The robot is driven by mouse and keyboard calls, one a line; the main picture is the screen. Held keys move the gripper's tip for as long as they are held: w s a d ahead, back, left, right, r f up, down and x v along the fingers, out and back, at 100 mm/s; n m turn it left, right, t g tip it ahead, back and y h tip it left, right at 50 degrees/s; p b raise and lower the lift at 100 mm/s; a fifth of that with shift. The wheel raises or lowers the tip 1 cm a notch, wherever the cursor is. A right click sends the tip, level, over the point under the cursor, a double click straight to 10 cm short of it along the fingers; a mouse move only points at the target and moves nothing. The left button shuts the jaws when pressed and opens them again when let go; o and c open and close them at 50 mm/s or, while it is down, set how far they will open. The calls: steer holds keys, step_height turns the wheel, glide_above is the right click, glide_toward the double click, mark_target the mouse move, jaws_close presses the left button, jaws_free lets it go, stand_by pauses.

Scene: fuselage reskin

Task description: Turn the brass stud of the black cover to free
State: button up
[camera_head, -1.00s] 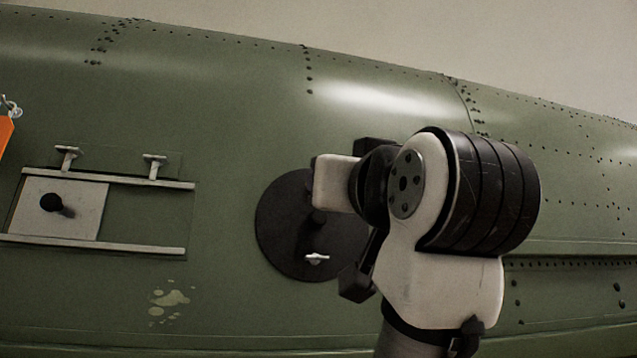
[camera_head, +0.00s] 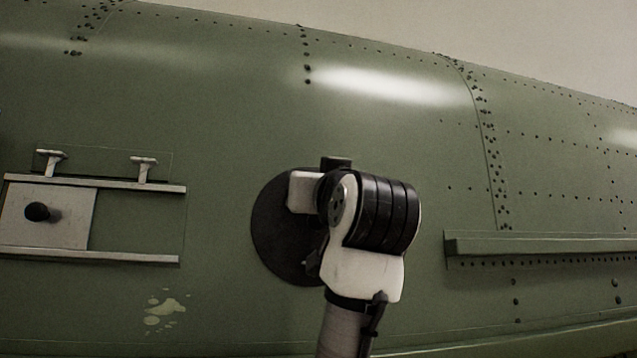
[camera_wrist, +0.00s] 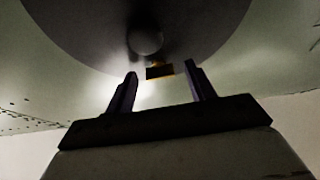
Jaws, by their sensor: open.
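The black cover (camera_head: 268,238) is a dark round disc on the green fuselage skin, with its right part hidden behind my arm. It also fills the top of the wrist view (camera_wrist: 85,30). A rounded knob (camera_wrist: 145,40) shows on it there. The brass stud (camera_wrist: 159,71) is a small golden block near the cover's lower edge. My gripper (camera_wrist: 160,78) is open, with one finger on each side of the stud in the picture. I see no clear contact, and the depth gap cannot be told. In the head view my wrist hides the fingers.
Left of the cover is a pale sliding plate (camera_head: 75,218) with a black knob (camera_head: 37,212), between two rails. Two T-shaped pins (camera_head: 143,168) stand above it. A green ledge (camera_head: 540,244) juts out at the right. The skin between rails and cover is clear.

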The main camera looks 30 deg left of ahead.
steer(key=c, duration=1)
steer(key=shift+g, duration=0.3)
steer(key=shift+n, duration=0.3)
steer(key=shift+w+d+r+n+g, duration=0.15)
steer(key=shift+n+g, duration=1.25)
steer(key=shift+n, duration=2.25)
steer(key=shift+w+d+r+n+g, duration=0.15)
steer(key=shift+n+g, duration=1.25)
steer(key=shift+n, duration=2.2)
steer(key=shift+d+r+n+g, duration=0.15)
steer(key=shift+n+g, duration=1.25)
steer(key=shift+n, duration=2.25)
steer(key=shift+a, duration=0.15)
steer(key=o, duration=1)
